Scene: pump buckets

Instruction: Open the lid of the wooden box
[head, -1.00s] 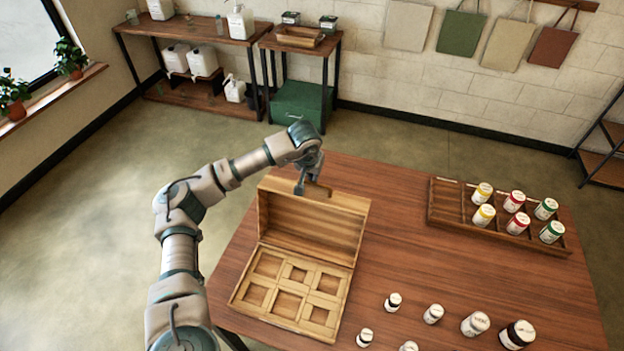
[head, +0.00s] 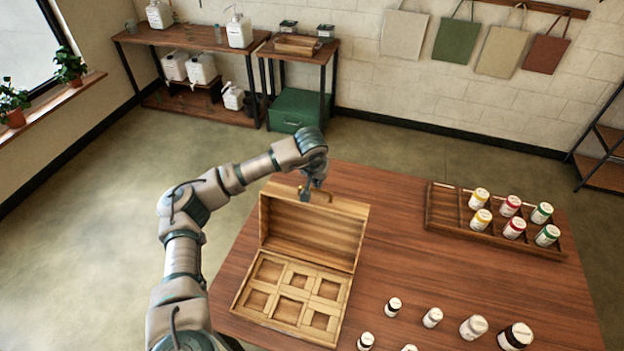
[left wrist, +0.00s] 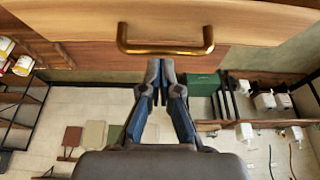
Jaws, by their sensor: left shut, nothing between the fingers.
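The wooden box (head: 236,301) stands on the table with its lid (head: 314,236) raised and tilted back, showing a base divided into several compartments. A brass handle sits at the top edge of the lid; it shows clearly in the left wrist view (left wrist: 165,48). My left gripper (head: 306,194) is at the lid's top edge, beside the handle. In the left wrist view its fingertips (left wrist: 160,66) are together and empty, just below the handle. Whether they touch the lid cannot be told. My right gripper is not in view.
A divided wooden tray (head: 441,212) with several yellow, red and green labelled jars stands at the right of the table (head: 400,255). Several white bottles (head: 473,327) stand near the front edge, right of the box.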

